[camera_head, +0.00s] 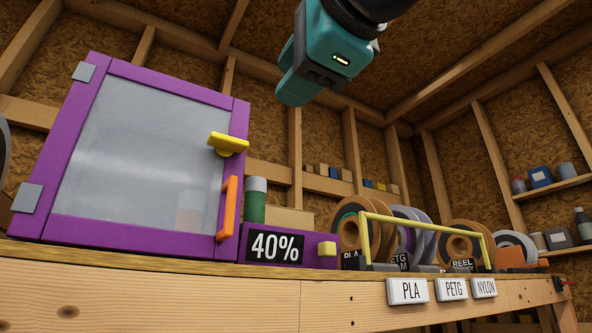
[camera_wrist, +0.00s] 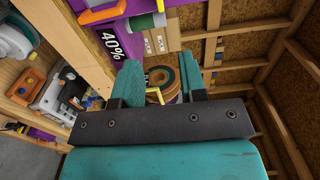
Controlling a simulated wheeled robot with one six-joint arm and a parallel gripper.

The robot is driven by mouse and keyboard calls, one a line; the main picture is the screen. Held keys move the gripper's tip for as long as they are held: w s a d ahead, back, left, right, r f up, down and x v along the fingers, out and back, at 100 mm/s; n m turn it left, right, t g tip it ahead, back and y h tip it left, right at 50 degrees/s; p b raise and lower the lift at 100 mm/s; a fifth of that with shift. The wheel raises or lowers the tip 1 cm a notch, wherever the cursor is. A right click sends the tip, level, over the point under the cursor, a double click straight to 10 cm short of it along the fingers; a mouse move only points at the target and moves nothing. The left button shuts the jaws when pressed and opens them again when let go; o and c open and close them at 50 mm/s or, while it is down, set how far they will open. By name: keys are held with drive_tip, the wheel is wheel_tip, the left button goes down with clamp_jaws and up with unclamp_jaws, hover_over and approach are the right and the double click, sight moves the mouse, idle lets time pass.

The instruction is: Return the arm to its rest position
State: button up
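My gripper (camera_head: 297,88) is teal and hangs in the air at the top middle of the head view, above the bench and apart from everything. In the wrist view my gripper (camera_wrist: 160,72) shows two teal fingers with a clear gap between them. Nothing is held; a spool and a yellow bar show in the gap, farther off. The fingertips overlap each other in the head view, so the gap is not clear there.
A purple cabinet (camera_head: 232,109) with a closed clear door and orange handle (camera_head: 228,207) stands left on the wooden bench (camera_head: 200,290). A 40% display (camera_head: 275,248) sits beside it. Spools (camera_head: 408,215) stand behind a yellow bar (camera_head: 425,224). Shelves (camera_head: 555,188) are at right.

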drive_tip(key=w+a+f+n+g+h, duration=0.1)
drive_tip(key=w+f+n, duration=0.35)
drive_tip(key=f, duration=0.25)
drive_tip(key=w+a+f+n+g, duration=0.1)
drive_tip(key=w+f+n+g, duration=0.1)
drive_tip(key=w+f+n, duration=0.4)
drive_tip(key=d+f+n+g+h, duration=0.2)
drive_tip(key=d+f+n, duration=0.1)
drive_tip(key=f, duration=1)
drive_tip(key=s+d+f+n+g+h, duration=0.1)
drive_tip(key=s+d+f+n+g, duration=0.15)
drive_tip(key=d+f, duration=0.45)
drive_tip(key=s+d+f+n+g+h, duration=0.1)
drive_tip(key=d+f+g, duration=0.15)
drive_tip(key=f, duration=0.85)
drive_tip(key=s+d+f+n+g, duration=0.2)
drive_tip(key=s+d+f+g, duration=0.3)
drive_tip(key=s+f, duration=0.5)
drive_tip(key=shift+s+f, duration=0.15)
drive_tip(key=shift+s, duration=0.85)
